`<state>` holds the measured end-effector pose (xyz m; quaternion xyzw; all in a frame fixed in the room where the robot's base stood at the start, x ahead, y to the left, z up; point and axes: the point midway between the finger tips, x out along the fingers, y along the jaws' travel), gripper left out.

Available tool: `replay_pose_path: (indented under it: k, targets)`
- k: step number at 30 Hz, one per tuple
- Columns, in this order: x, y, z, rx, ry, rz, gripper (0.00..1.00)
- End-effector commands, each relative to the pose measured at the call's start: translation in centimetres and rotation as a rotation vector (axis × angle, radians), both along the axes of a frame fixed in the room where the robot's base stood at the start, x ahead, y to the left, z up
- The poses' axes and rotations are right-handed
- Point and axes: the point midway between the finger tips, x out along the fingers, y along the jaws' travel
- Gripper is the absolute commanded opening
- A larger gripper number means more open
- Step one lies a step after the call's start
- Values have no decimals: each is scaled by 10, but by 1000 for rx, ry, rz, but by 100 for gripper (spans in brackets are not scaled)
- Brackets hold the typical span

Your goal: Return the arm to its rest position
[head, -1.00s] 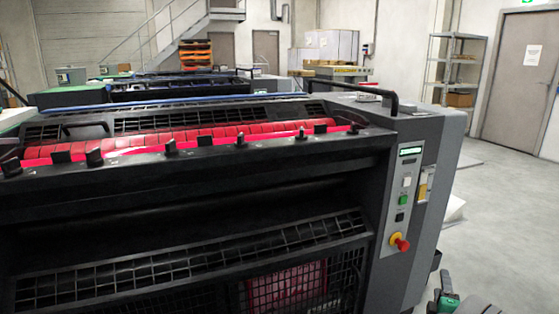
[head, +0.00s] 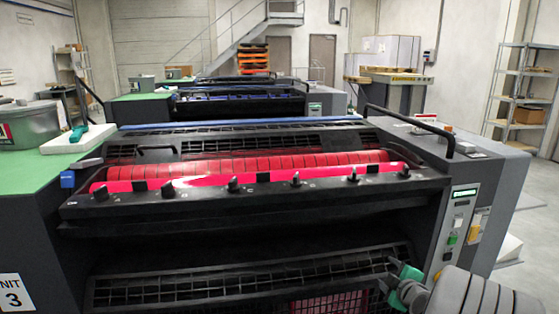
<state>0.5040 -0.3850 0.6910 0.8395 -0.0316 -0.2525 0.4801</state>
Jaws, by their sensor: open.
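My arm comes in at the bottom right of the head view, in front of the right end of the press unit. At its end, my gripper (head: 396,280), with grey and green parts, is small and partly turned from view. It is open, and I see nothing held in it. It shows in front of the black lower guard grille (head: 250,281), left of the control panel; I cannot tell the gap between them.
The press unit (head: 260,215) with its red roller (head: 250,167) fills the middle. Its control panel (head: 459,225) is at right. At left, a white tray (head: 62,145) and a grey tub (head: 27,126) stand on the green top. Open floor (head: 535,235) lies at far right.

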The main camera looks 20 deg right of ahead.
Motion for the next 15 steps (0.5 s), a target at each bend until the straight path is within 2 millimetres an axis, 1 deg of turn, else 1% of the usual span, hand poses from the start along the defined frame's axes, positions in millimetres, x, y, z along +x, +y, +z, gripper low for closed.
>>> replay_pose_path:
  k: [1, 2, 3, 4, 5, 6, 7, 8, 9, 10, 11, 12, 14, 15]
  targets:
    - [18, 42, 47, 70, 38, 49, 59]
    - [24, 66, 59, 123, 67, 63, 59]
    - [29, 98, 76, 193, 112, 77, 59]
    - [31, 122, 88, 245, 147, 81, 59]
    - [30, 146, 101, 296, 186, 80, 59]
    - [27, 177, 119, 362, 238, 70, 59]
    - [22, 199, 132, 408, 279, 56, 59]
    - [15, 222, 146, 454, 318, 36, 59]
    - [3, 250, 165, 514, 373, 2, 59]
    - [-8, 271, 178, 556, 412, -31, 59]
    - [-21, 290, 193, 595, 448, -69, 59]
    - [-40, 313, 212, 643, 495, -128, 59]
    - [-71, 341, 237, 710, 553, -228, 59]
    - [-91, 355, 251, 746, 581, -294, 59]
